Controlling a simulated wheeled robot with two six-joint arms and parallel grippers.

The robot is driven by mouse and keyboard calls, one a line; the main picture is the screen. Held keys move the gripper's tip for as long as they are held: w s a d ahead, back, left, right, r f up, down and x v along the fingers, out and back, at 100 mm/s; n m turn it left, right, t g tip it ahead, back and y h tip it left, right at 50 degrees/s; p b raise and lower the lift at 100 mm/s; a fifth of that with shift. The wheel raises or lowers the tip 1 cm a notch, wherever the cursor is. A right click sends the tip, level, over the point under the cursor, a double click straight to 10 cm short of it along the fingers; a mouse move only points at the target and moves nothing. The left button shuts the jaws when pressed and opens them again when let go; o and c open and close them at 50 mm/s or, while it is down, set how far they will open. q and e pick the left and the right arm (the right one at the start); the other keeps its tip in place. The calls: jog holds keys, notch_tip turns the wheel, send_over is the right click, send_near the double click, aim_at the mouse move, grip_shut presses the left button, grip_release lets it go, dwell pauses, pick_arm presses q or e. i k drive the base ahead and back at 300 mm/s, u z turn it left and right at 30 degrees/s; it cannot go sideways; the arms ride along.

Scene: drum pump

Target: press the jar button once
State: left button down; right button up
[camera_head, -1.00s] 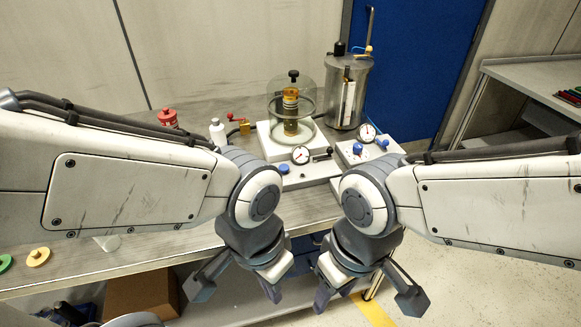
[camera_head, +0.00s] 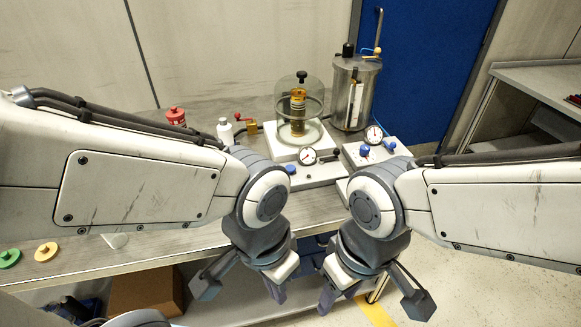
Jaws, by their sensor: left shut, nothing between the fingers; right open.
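The glass bell jar (camera_head: 312,92), with a brass-coloured piece inside, stands on a pale base with a front panel. A blue button (camera_head: 290,169) shows on that panel, left of a round gauge (camera_head: 307,156), partly close behind my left arm's outline. My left gripper (camera_head: 241,290) points down in front of the bench, nearer to me than the button and well apart from it. Neither gripper touches the panel.
A metal drum (camera_head: 351,100) stands right of the jar. A second panel (camera_head: 358,162) has blue knobs and a gauge (camera_head: 373,135). A red pot (camera_head: 175,116) and a white bottle (camera_head: 225,131) stand left. Green (camera_head: 9,258) and yellow (camera_head: 46,251) discs lie front left.

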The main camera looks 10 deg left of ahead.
aim_at(290, 168)
jog(key=z, duration=1.85)
jog(key=i, duration=1.6)
jog(key=u, duration=3.15)
